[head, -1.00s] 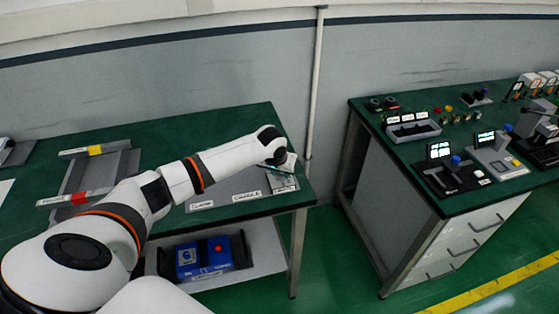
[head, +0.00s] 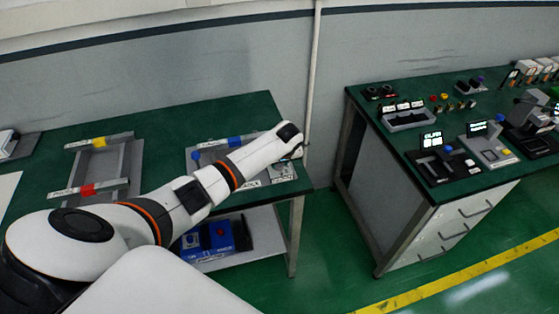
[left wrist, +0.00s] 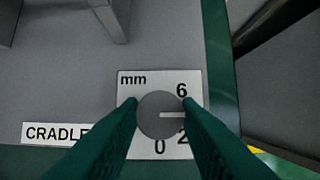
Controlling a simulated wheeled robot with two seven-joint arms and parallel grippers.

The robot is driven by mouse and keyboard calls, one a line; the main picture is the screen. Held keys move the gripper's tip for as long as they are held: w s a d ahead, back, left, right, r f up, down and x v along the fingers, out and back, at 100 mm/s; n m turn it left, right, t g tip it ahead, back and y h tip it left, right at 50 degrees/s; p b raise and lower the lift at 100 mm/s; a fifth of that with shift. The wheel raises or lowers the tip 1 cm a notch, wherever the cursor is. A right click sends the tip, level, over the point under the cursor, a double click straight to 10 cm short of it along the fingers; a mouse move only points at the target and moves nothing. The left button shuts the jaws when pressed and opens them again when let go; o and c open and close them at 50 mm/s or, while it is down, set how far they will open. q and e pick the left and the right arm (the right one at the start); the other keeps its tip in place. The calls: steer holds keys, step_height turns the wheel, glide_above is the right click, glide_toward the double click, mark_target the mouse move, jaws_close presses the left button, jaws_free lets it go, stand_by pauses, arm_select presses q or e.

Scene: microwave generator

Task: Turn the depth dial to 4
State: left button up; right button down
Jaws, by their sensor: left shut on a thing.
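The depth dial (left wrist: 158,122) is a round grey knob with a white pointer line, seen from above in the left wrist view. Its pointer faces right, between the printed 6 and 2. The white scale plate (left wrist: 147,86) reads mm, 0, 2 and 6; the right-hand finger covers the area between 2 and 6, so no 4 shows. My left gripper (left wrist: 160,106) is shut on the dial, with one dark green finger on each side. In the head view my left gripper (head: 297,152) is small and partly hidden at the table's right end. My right gripper is not in view.
The grey fixture board carries a CRADLE label (left wrist: 55,133) and a blue part (head: 235,141). A grey frame with a yellow block (head: 99,142) and a red block (head: 88,190) lies to the left. A second bench (head: 385,150) with devices stands right, across a gap.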

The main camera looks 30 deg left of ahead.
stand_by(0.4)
arm_select(q)
steer(key=o, duration=1)
steer(key=b+v, duration=0.1)
steer(key=v, duration=1.1)
steer(key=shift+b, duration=0.35)
